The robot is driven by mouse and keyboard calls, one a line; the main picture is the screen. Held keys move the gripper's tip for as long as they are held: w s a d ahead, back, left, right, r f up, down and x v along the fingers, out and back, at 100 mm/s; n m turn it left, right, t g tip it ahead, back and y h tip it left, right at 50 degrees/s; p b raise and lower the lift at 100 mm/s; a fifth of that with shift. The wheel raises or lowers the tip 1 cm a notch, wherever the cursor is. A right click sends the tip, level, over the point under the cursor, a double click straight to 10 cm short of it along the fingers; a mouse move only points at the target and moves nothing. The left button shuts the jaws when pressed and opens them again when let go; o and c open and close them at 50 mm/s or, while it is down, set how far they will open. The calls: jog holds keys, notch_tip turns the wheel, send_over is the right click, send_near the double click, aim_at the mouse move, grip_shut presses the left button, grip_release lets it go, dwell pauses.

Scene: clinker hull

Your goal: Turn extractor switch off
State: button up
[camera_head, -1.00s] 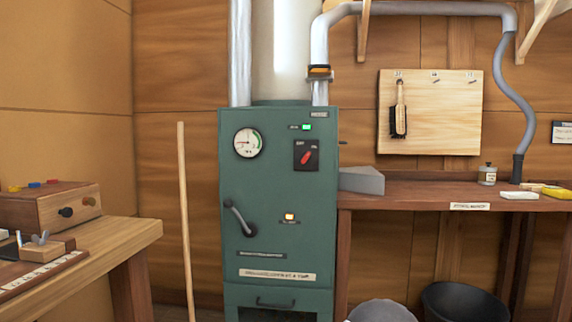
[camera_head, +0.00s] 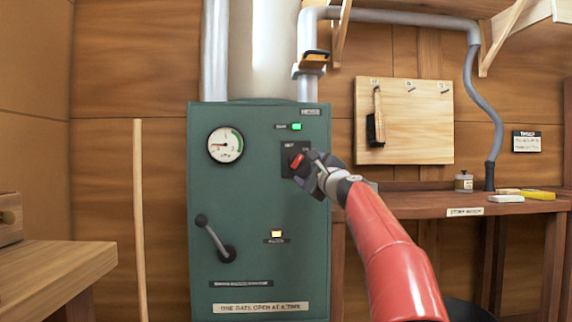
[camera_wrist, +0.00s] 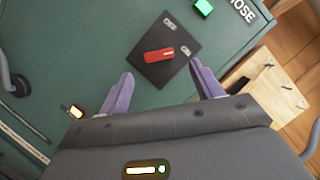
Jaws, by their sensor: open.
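The extractor switch is a red knob (camera_head: 297,160) on a black plate (camera_head: 287,148), at the upper right of the green cabinet door (camera_head: 245,190). In the wrist view the red knob (camera_wrist: 159,54) sits on the black plate (camera_wrist: 150,72), with OFF and ON labels beside it. Its pale-marked end points toward the ON label. My gripper (camera_wrist: 163,84) is open, its two purple fingers spread to either side below the knob, with nothing between them. In the head view my gripper (camera_head: 313,168) is right at the switch and covers part of the plate; contact cannot be told.
A green lamp (camera_head: 296,126) and an amber lamp (camera_head: 277,234) are lit on the cabinet. A gauge (camera_head: 225,145) and a lever handle (camera_head: 215,238) are to the left. A workbench (camera_head: 430,202) and a brush board (camera_head: 420,120) stand to the right. A pole (camera_head: 140,220) leans at left.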

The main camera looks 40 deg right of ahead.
aim_at(298, 162)
jog(key=p+x, duration=0.3)
jog(key=x, duration=0.2)
jog(key=shift+w+r, duration=0.1)
jog(key=shift+r, duration=0.1)
jog(key=shift+w+d+p, duration=0.1)
jog(key=shift+w+p, duration=0.35)
jog(key=shift+f, duration=0.1)
jog(key=c, duration=1)
